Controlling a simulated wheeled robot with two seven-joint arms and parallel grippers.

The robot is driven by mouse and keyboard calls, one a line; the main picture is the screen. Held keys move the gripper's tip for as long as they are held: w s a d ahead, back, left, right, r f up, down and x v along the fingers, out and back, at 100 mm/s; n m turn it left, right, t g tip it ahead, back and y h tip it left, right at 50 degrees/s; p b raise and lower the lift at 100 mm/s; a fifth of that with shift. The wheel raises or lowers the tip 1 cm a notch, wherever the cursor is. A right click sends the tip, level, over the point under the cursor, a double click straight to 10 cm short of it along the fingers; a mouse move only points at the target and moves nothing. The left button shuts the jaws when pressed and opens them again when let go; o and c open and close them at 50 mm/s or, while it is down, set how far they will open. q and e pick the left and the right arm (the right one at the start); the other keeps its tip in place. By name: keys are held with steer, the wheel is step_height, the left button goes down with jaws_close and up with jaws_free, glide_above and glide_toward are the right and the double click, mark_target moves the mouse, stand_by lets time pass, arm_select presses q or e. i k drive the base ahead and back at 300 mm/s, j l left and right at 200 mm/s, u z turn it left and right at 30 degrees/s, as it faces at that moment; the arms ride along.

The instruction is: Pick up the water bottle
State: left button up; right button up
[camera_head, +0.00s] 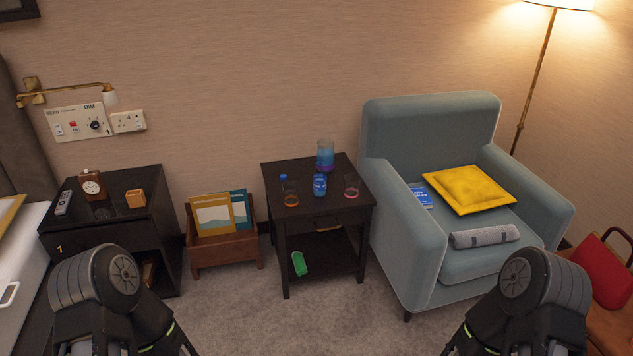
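A small blue bottle (320,184) with a label stands upright on the dark side table (297,165). It looks like the water bottle, though its label is too small to read. A clear vessel with blue and purple colouring (325,154) stands just behind it. Glasses with orange (290,194) and red (351,187) contents stand to its left and right. Both my arms show only as dark links at the bottom edge, well apart from the table. Neither of my grippers is in view.
A blue-grey armchair (395,239) stands right of the table, holding a yellow cushion (468,189) and a rolled grey towel (484,236). A wooden magazine box (228,256) and a dark nightstand (120,214) stand left. A green item (299,263) is on the lower shelf. Carpet in front is clear.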

mark_target(319, 175)
steer(key=l+u, duration=0.1)
steer(key=u, duration=0.3)
steer(key=i+l+u, duration=0.1)
steer(key=u, duration=0.25)
steer(key=i+l+u, duration=0.1)
steer(key=u, duration=0.3)
steer(key=i+l+u, duration=0.1)
steer(key=l+u, duration=0.2)
steer(key=l, duration=0.6)
steer(key=l+u, duration=0.3)
steer(key=l, duration=0.55)
steer(key=i+l, duration=0.5)
